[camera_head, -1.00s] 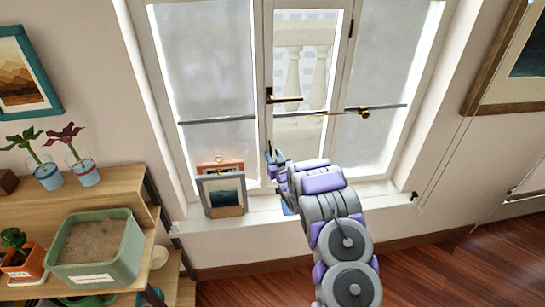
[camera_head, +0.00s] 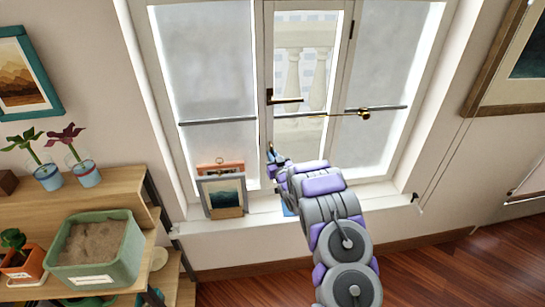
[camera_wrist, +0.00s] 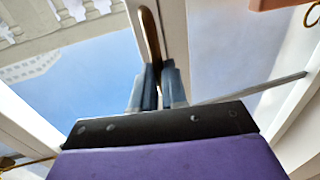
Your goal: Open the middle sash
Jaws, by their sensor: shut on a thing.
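The middle sash (camera_head: 311,132) has a white frame and clear glass, with a balustrade visible through it. It looks closed in its frame. A dark lever handle (camera_head: 285,99) on its left stile points right. My gripper (camera_head: 271,156) is at the lower left stile of this sash, below the lever. In the wrist view, which appears upside down, my gripper (camera_wrist: 158,88) is shut on a long brass piece (camera_wrist: 149,34) that lies along the white stile. The fingers hide the part between them.
Frosted panes flank the middle sash. A thin grey rod (camera_head: 217,121) crosses the left pane; another rod with a brass end (camera_head: 364,114) is at the right. Small picture frames (camera_head: 223,191) stand on the sill (camera_head: 380,193), left of my arm. Shelves with plants are at far left.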

